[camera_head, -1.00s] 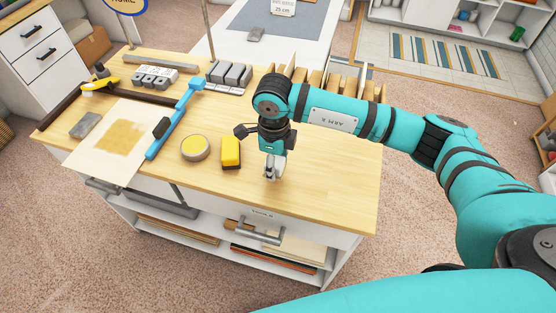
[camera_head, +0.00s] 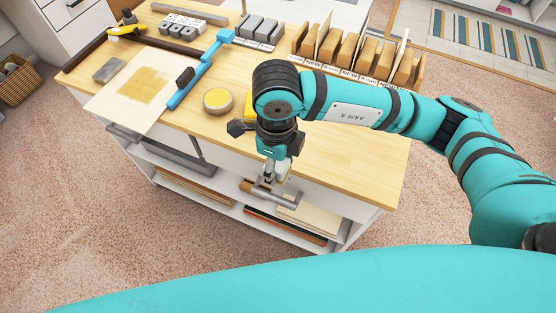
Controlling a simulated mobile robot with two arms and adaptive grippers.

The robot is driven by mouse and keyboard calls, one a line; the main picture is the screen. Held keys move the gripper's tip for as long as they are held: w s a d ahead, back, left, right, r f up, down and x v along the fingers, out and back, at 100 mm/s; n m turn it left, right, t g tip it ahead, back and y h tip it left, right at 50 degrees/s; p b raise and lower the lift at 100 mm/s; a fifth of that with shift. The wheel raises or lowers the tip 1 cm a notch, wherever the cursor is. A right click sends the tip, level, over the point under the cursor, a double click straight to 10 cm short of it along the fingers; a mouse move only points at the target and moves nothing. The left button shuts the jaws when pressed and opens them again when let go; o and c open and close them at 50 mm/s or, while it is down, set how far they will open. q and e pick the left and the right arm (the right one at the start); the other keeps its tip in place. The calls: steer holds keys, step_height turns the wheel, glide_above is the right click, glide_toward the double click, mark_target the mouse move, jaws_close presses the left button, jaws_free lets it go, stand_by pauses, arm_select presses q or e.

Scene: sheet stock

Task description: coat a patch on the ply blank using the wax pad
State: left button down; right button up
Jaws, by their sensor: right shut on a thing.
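The ply blank (camera_head: 160,107) is a pale sheet on the left of the bench, with a tan square patch (camera_head: 137,88) on it. A round tin with a yellow top (camera_head: 217,101) stands right of the blank. A yellow block (camera_head: 249,103) beside it is mostly hidden behind my right arm; whether it is the wax pad I cannot tell. The drawer looks closed. My left gripper is out of view.
A blue clamp-like tool (camera_head: 190,85) lies along the blank's right edge. A grey block (camera_head: 109,69) sits on its left corner. Grey blocks (camera_head: 262,30) and a rack of wooden blocks (camera_head: 345,50) line the back. The right bench top (camera_head: 360,145) is clear.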

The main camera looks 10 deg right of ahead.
steer(key=c, duration=0.4)
steer(key=shift+d, duration=0.1)
